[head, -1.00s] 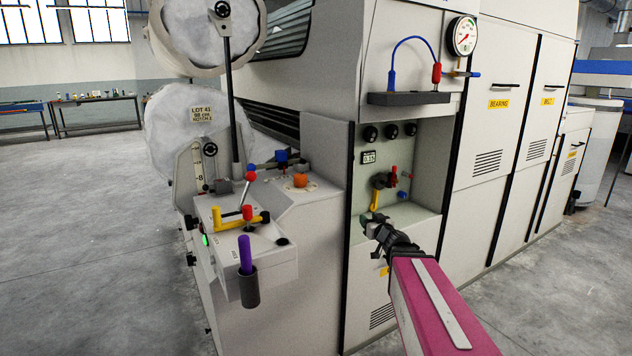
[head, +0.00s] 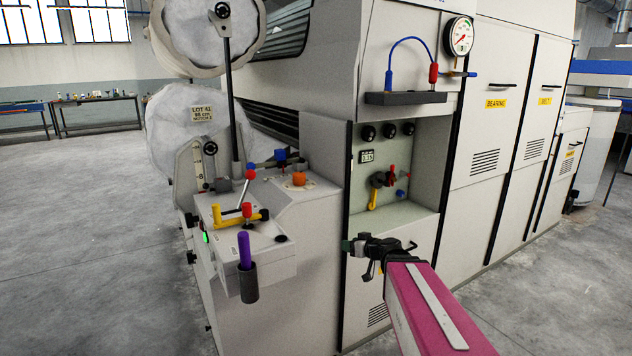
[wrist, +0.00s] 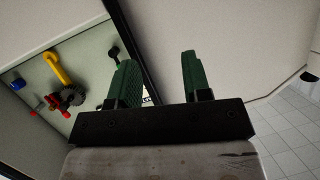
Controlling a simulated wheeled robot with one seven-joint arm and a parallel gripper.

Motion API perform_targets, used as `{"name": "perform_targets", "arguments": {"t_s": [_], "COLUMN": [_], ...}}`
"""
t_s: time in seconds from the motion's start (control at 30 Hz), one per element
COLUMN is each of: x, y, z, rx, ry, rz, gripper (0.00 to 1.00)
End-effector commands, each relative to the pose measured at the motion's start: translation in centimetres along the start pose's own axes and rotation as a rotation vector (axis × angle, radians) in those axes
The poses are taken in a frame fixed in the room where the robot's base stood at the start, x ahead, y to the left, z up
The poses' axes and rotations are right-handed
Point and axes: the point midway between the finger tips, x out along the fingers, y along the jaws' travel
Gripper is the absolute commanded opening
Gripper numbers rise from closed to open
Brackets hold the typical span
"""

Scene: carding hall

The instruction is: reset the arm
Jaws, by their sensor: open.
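My gripper (head: 347,246) is in front of the carding machine (head: 300,250), just below the recessed panel (head: 420,195) and near its left front edge. In the wrist view my gripper (wrist: 155,80) has its two green fingers apart with nothing between them. A pale machine wall fills the space behind the fingers. My pink arm reaches in from the lower right of the head view.
The recess holds a yellow-handled valve (head: 374,198), also at upper left in the wrist view (wrist: 56,68). Floor at left is clear.

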Motion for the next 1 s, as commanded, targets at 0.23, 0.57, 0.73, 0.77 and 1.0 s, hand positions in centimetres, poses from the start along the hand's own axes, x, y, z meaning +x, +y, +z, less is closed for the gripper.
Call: {"name": "perform_targets", "arguments": {"t_s": [0.23,0.57,0.73,0.77,1.0], "x": [-1.0,-6.4,-9.4,-9.8,-11.0], "y": [-3.2,-3.4,-2.5,-2.3,-1.8], "z": [7.9,17.1,19.3,19.5,20.1], "rx": [0.149,0.353,0.412,0.418,0.438], "ry": [-0.390,-0.922,-1.082,-1.098,-1.145], "rz": [-0.058,0.202,0.404,0.432,0.529], "gripper": [0.44,0.44,0.44,0.44,0.44]}}
